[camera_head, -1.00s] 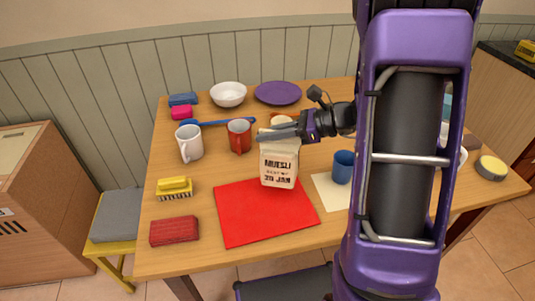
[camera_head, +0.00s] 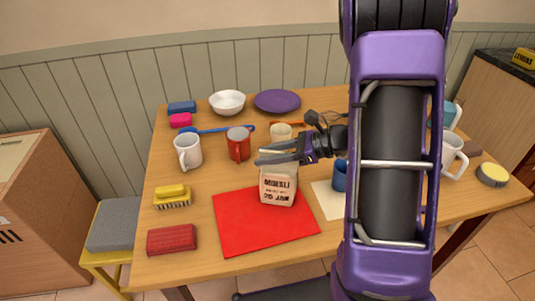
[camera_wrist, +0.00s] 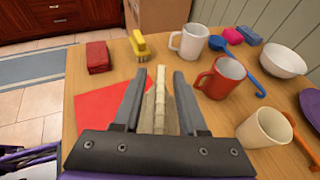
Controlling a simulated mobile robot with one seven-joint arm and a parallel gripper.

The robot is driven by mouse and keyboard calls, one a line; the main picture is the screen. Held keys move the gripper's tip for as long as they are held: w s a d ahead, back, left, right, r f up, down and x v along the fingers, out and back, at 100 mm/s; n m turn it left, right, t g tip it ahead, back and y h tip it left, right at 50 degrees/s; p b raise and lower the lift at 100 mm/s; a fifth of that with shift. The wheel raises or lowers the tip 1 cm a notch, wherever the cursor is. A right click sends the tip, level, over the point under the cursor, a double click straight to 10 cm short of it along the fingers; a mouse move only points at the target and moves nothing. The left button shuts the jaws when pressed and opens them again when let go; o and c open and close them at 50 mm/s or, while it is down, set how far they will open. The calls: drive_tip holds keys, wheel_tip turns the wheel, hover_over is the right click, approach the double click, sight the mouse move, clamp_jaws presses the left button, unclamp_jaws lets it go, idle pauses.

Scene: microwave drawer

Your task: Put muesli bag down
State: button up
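The muesli bag (camera_head: 279,187), a pale bag with dark lettering, stands upright over the back part of the red mat (camera_head: 262,228) and appears to rest on it. My gripper (camera_head: 277,154) is at the top of the bag. In the wrist view my gripper (camera_wrist: 157,78) has its two fingers spread, one on each side of the bag's narrow top fold (camera_wrist: 160,100). Gaps show between the fingers and the fold. The bag's base is hidden from the wrist camera. The red mat also shows in the wrist view (camera_wrist: 98,110).
A red mug (camera_head: 238,145) and a cream cup (camera_head: 281,133) stand close behind the bag. A blue cup (camera_head: 339,178) is to its right, partly behind my arm. A white mug (camera_head: 188,152), yellow brush (camera_head: 172,196) and red block (camera_head: 171,240) are left. The mat's front is clear.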

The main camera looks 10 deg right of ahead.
drive_tip(key=shift+r, duration=0.25)
drive_tip(key=p+v, duration=0.1)
drive_tip(key=v, duration=1.1)
drive_tip(key=shift+p, duration=0.3)
